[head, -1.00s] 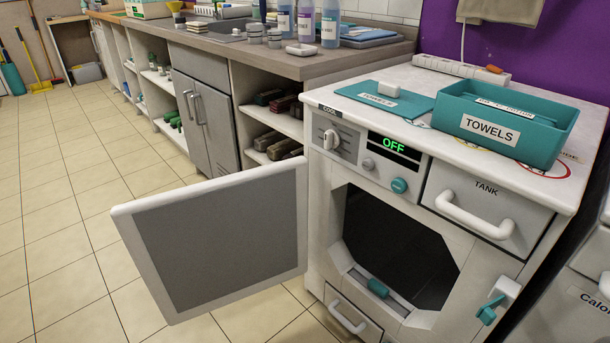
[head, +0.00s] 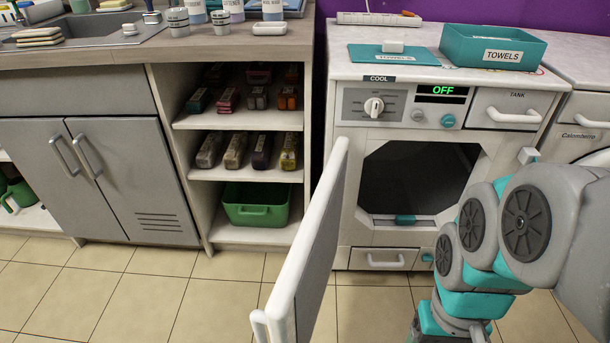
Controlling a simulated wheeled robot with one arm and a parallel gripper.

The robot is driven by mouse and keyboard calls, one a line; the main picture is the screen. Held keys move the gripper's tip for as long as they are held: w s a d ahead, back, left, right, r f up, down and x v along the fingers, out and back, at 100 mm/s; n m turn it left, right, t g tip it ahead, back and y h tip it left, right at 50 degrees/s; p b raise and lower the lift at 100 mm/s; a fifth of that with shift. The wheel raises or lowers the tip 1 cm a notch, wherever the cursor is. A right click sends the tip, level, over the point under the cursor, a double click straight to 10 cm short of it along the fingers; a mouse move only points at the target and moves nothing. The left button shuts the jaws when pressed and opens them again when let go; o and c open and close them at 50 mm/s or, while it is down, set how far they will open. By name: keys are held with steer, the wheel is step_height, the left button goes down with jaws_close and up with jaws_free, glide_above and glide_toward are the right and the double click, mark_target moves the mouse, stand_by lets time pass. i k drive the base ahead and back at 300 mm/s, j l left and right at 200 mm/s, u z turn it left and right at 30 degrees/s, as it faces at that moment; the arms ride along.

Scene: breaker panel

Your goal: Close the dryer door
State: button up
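The dryer (head: 350,220) stands right of centre in the head view, a white machine with a dial, a green OFF display and a dark octagonal opening (head: 418,178). Its door (head: 312,245) is swung wide open, hinged at the left side and pointing toward me, seen nearly edge-on. A white handle (head: 259,325) shows at the door's near end. My arm is at the right, in front of the dryer's right part. My gripper is not visible; the arm's lower end runs out at the bottom edge.
A counter with a sink and grey cupboard doors (head: 110,175) stands left, with open shelves holding packages and a green bin (head: 255,204). A teal towel box (head: 493,46) sits on the dryer. Another machine (head: 580,120) adjoins at right. Tiled floor is clear left of the door.

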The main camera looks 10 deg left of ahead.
mark_target(291, 315)
steer(key=j+z, duration=0.1)
steer(key=j, duration=0.4)
steer(key=k+j+z, duration=0.1)
steer(key=j, duration=0.35)
steer(key=k+j+z, duration=0.15)
steer(key=j, duration=0.35)
steer(key=i, duration=0.05)
